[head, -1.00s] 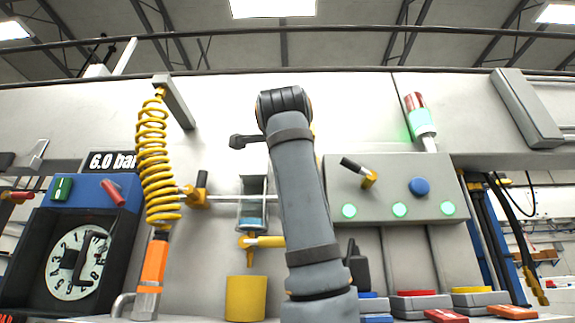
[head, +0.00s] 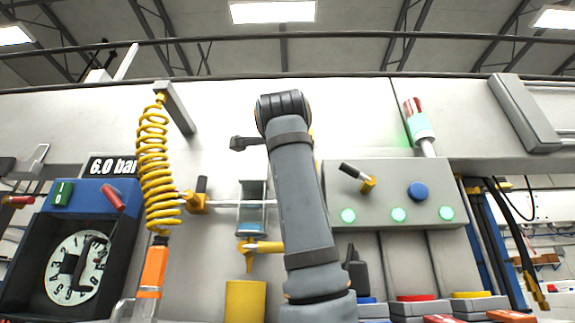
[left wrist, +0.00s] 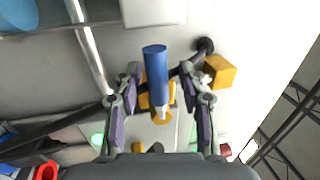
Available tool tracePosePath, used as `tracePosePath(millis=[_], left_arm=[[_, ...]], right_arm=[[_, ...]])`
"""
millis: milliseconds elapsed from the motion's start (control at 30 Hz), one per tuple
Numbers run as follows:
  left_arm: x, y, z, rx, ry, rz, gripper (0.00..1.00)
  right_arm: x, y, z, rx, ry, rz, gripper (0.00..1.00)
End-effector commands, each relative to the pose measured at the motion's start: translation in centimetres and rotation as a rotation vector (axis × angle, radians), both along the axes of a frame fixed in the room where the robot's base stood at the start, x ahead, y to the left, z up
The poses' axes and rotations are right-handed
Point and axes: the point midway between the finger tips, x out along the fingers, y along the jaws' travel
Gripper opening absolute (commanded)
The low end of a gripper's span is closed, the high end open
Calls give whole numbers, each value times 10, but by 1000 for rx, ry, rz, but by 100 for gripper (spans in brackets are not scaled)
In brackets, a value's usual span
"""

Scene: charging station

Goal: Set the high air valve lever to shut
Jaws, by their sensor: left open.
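In the left wrist view, a lever with a blue handle (left wrist: 155,68) and a yellow base stands out from the pale wall. I take it to be the high air valve lever; which setting it is at I cannot tell. My left gripper (left wrist: 160,82) is open, with one finger on each side of the handle. Contact with the fingers is not clear. In the head view my raised left arm hides the gripper and this lever. My right gripper is in neither view.
In the head view, a coiled yellow hose (head: 157,170) hangs left of my arm, beside a low yellow valve (head: 197,202). A panel (head: 395,170) with a black-handled lever (head: 357,176), blue button (head: 417,191) and green lights is on the right. A dial (head: 76,268) sits lower left.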

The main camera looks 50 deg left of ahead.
Motion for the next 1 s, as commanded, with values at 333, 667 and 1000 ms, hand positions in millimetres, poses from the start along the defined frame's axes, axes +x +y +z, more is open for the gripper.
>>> tracePosePath(millis=[333, 667, 1000], left_arm=[[-22, -27, -5, 4, -5, -2, 41], [-67, -81, -20, 2, -2, -3, 41], [-77, -91, -23, 0, 0, 0, 41]], right_arm=[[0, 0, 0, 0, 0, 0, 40], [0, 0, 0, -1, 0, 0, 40], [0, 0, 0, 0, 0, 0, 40]])
